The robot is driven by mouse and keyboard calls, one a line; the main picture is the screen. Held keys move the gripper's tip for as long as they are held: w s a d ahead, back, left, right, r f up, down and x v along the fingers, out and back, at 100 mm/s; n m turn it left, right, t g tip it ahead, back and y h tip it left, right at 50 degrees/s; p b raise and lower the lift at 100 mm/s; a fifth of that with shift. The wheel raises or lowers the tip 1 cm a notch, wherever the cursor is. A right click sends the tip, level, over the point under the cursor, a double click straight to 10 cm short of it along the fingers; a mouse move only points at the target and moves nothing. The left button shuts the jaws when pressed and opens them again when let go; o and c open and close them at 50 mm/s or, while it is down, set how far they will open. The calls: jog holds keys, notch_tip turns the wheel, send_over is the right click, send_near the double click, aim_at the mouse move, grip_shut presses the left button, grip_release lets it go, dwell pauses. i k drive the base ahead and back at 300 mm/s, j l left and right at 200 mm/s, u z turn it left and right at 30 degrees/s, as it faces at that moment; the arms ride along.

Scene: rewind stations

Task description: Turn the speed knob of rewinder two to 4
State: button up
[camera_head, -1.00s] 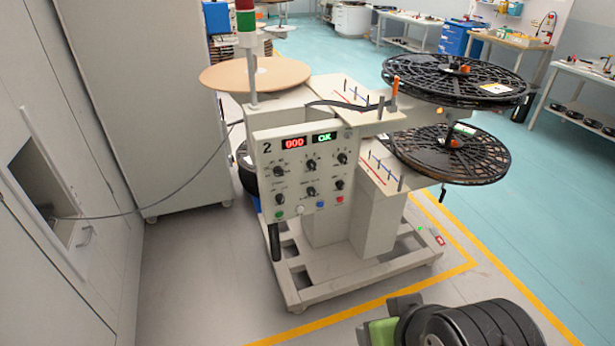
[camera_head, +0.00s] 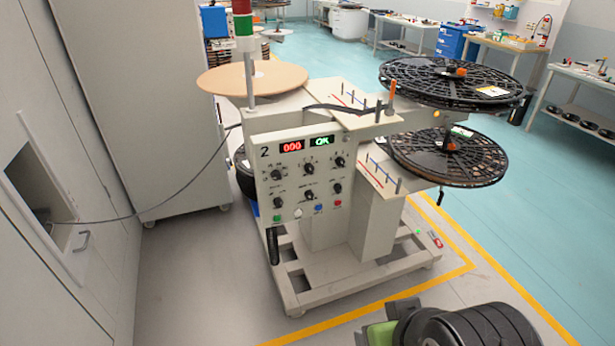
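Rewinder two (camera_head: 340,215) stands ahead of me, with a "2" on its upright front panel (camera_head: 261,186). The panel has a red display (camera_head: 291,147) reading 000 and a green display (camera_head: 321,141) reading OK. Several black knobs sit below the displays, among them an upper left knob (camera_head: 277,174), an upper middle knob (camera_head: 308,168) and an upper right knob (camera_head: 339,162). A lower row of knobs is beneath them. The labels and pointer settings are too small to read, so I cannot tell which is the speed knob.
A tall grey cabinet (camera_head: 135,100) stands left of the rewinder, with a cable crossing to the left wall. Black reels (camera_head: 455,82) overhang the rewinder's right side. Yellow floor lines (camera_head: 400,300) border it. Grey floor in front of the cabinet is clear.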

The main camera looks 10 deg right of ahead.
aim_at(309, 168)
jog(key=i+j+u, duration=0.15)
jog(key=i+u, duration=0.5)
jog(key=u, duration=0.25)
